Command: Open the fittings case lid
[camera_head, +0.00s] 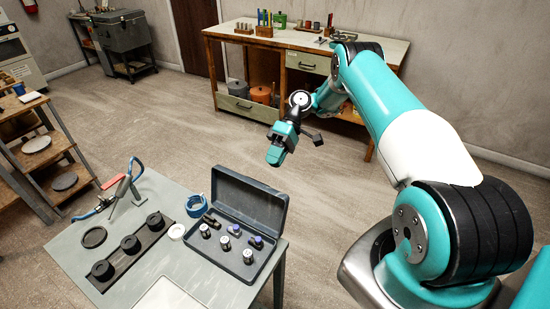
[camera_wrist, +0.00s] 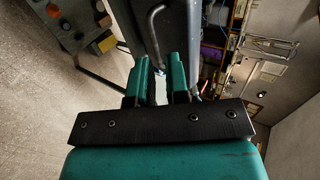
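The dark grey fittings case (camera_head: 218,255) sits on the near table, with several small metal and dark fittings inside it. Its lid (camera_head: 250,201) stands up, tilted back along the far right side, so the inside shows. My gripper (camera_head: 276,157) is in the air beyond and above the lid, apart from it in the head view. In the wrist view my gripper (camera_wrist: 161,80) shows two teal fingers with a gap between them and nothing clearly held. A bent metal rod shows past the fingers there; I cannot tell what it belongs to.
The table (camera_head: 135,285) also carries a black strip (camera_head: 130,245) with round black pieces, a blue tape roll (camera_head: 195,206) and a stand with a blue hose. A workbench (camera_head: 300,50) stands behind, a shelf unit (camera_head: 40,150) at left. Open floor lies between.

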